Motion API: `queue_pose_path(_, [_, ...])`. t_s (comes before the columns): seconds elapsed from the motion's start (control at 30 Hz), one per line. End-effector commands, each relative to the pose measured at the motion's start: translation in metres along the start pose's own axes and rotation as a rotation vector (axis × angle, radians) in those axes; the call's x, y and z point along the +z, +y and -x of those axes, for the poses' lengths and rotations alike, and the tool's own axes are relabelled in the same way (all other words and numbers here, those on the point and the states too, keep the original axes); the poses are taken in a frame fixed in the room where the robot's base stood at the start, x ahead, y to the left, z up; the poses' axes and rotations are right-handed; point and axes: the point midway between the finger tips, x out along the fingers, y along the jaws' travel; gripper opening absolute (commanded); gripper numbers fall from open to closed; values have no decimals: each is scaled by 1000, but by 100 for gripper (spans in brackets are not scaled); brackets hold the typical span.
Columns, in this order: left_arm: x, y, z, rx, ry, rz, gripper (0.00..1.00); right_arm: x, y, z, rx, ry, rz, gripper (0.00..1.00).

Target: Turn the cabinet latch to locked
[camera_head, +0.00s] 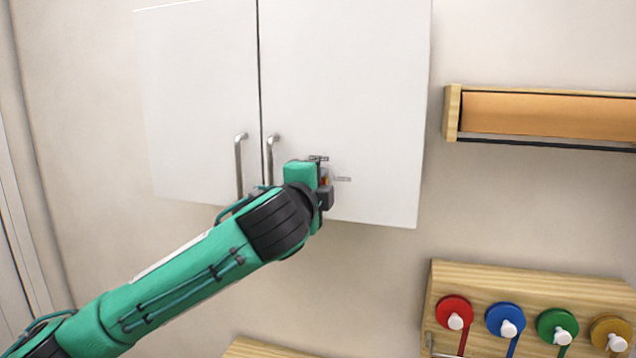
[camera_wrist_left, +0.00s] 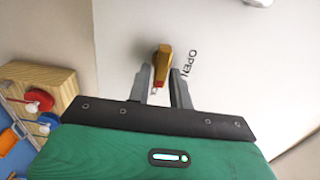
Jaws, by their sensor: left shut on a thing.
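The white cabinet (camera_head: 345,80) hangs on the wall with two closed doors. Its latch, a brass-orange knob (camera_wrist_left: 163,58), is on the right door. My left gripper (camera_wrist_left: 161,80) is at the latch, its two grey fingers shut on the knob's lower end. In the head view my left gripper (camera_head: 326,187) covers most of the latch, and only a small orange part shows. My right gripper is not in view.
Two metal door handles (camera_head: 270,155) stand just left of my gripper. A wooden shelf (camera_head: 452,112) is on the wall at the right. Below it a wooden board (camera_head: 445,275) carries several coloured discs with white knobs. The wall between cabinet and board is bare.

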Motion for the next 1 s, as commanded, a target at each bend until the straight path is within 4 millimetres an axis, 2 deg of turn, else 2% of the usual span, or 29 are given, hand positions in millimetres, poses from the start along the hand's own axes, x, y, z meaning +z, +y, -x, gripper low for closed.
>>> queue_pose_path(0.63, [-1,2,0,2,2,-49,0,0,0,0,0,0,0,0])
queue_pose_path(0.67, [-1,2,0,2,2,-49,25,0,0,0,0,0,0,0])
queue_pose_path(0.7, [-1,2,0,2,2,-49,33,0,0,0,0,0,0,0])
queue_pose_path(1.0, [0,2,1,1,1,-48,35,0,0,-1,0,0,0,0])
